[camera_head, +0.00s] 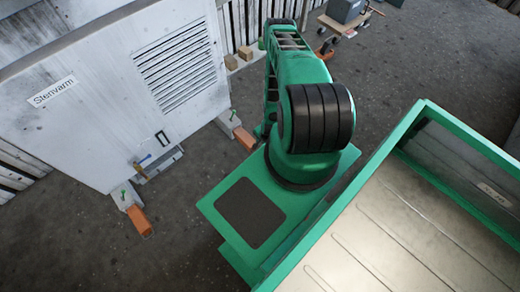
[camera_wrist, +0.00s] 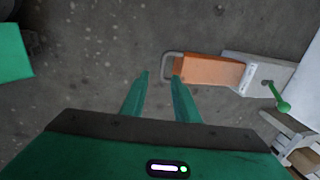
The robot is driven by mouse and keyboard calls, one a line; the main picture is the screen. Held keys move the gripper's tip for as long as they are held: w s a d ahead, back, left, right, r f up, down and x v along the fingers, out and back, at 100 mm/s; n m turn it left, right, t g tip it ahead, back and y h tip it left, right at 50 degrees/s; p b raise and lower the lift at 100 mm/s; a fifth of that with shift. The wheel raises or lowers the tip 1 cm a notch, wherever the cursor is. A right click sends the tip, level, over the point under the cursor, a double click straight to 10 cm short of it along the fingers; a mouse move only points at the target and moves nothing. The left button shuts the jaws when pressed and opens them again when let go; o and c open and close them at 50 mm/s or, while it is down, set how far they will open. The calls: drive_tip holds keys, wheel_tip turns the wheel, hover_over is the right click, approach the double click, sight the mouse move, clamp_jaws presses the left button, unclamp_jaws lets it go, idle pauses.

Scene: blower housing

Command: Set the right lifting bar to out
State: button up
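The right lifting bar (camera_head: 244,139) is an orange block at the right foot of the white blower housing (camera_head: 110,100), partly beside my arm. An orange bar, which looks like this one, shows in the wrist view (camera_wrist: 212,70); it projects from a grey-white bracket (camera_wrist: 255,72) and has a grey loop handle (camera_wrist: 167,62) at its free end. A green-headed pin (camera_wrist: 277,97) is at the bracket. My gripper (camera_wrist: 161,75) is open, its two green fingertips close to the handle; I cannot tell whether they touch it. My arm hides the gripper in the head view.
A second orange bar (camera_head: 140,222) projects from the left foot. A green-rimmed metal tray (camera_head: 390,240) is at right. A wheeled trolley (camera_head: 345,22) stands at the back. Grey floor lies clear before the housing.

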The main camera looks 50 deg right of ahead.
drive_tip(key=r, duration=0.2)
drive_tip(key=s+r, duration=0.1)
drive_tip(key=r, duration=0.1)
drive_tip(key=shift+r, duration=0.25)
drive_tip(key=shift+w, duration=0.1)
